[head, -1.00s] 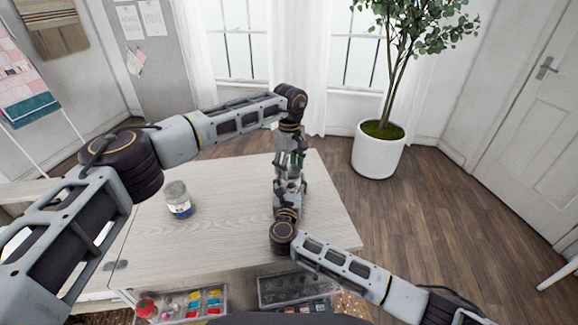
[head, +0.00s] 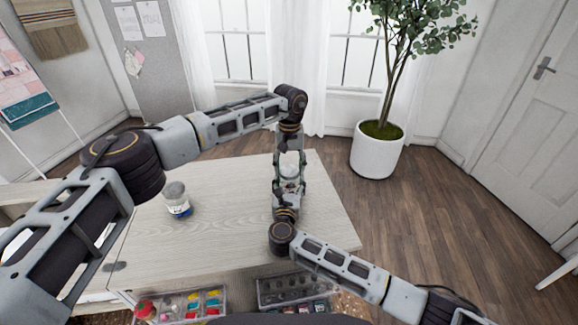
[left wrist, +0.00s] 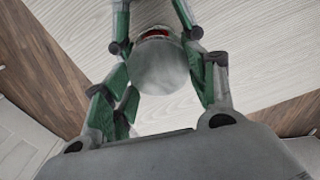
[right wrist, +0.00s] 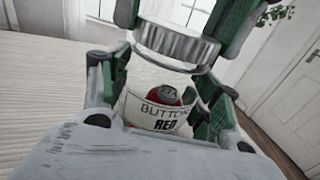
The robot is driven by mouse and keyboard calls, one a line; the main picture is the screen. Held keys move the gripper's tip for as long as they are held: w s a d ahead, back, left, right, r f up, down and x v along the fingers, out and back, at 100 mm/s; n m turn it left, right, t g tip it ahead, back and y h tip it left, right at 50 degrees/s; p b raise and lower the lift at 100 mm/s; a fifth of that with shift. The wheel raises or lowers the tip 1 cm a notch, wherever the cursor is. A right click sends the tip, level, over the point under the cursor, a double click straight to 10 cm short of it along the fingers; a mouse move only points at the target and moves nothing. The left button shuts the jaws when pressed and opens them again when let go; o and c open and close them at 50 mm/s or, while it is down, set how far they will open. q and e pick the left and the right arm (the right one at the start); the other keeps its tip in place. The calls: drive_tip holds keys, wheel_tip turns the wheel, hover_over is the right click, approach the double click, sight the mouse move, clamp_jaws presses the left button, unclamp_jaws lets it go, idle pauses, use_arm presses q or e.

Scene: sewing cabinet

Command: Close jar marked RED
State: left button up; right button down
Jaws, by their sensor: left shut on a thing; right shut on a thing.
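The jar marked RED (right wrist: 157,112) stands upright on the table, with a red item inside and a "BUTTON… RED" label. My right gripper (right wrist: 160,100) is shut around its body from the side; its fingertips are partly hidden. My left gripper (left wrist: 160,50) points down from above and is shut on the round grey metal lid (left wrist: 162,68). In the right wrist view the lid (right wrist: 177,44) is directly over the jar's mouth, roughly level. I cannot tell whether it touches the rim. In the head view the jar and lid (head: 290,172) are small between the grippers.
Another jar (head: 176,199) with a blue-marked label stands on the left of the wooden table (head: 230,220). Open trays with coloured items (head: 205,302) and dark compartments (head: 285,288) lie at the front edge. A potted plant (head: 377,150) stands beyond the table's right side.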

use_arm(q)
drive_tip(key=m, duration=0.5)
drive_tip(key=shift+d+m, duration=0.1)
drive_tip(key=shift+m, duration=0.3)
drive_tip(key=o, duration=0.6)
drive_tip(key=shift+o, duration=0.2)
drive_tip(key=shift+r, duration=2.25)
drive_tip(key=shift+f, duration=0.1)
drive_tip(key=shift+c, duration=0.3)
